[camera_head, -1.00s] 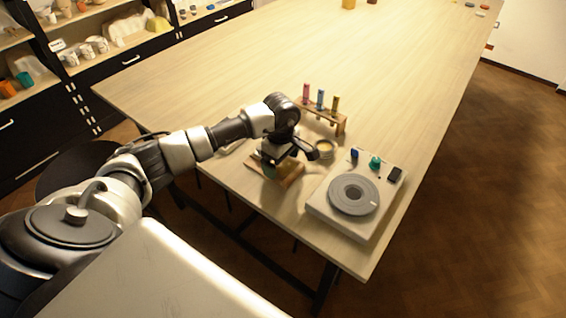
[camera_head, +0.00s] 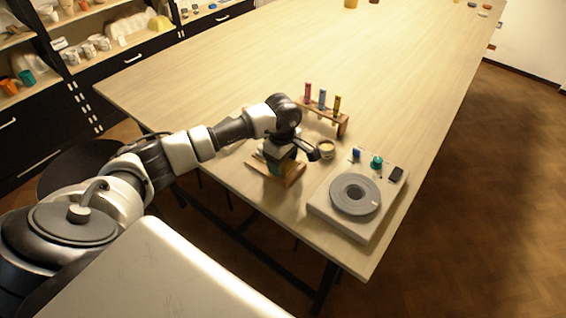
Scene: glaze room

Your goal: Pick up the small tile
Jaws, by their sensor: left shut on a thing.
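My left gripper (camera_head: 277,160) points down over a small wooden stand (camera_head: 294,179) near the table's front edge. It is shut on a small greenish piece, which looks like the small tile (camera_head: 275,169). The fingers and wrist cover much of this piece. I cannot tell whether it still touches the stand. My right gripper is not in view.
A small cup (camera_head: 326,150) stands right of the gripper. Behind it is a wooden rack (camera_head: 343,126) with three coloured tubes. A pale device with a grey disc (camera_head: 333,212) sits at the front right.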

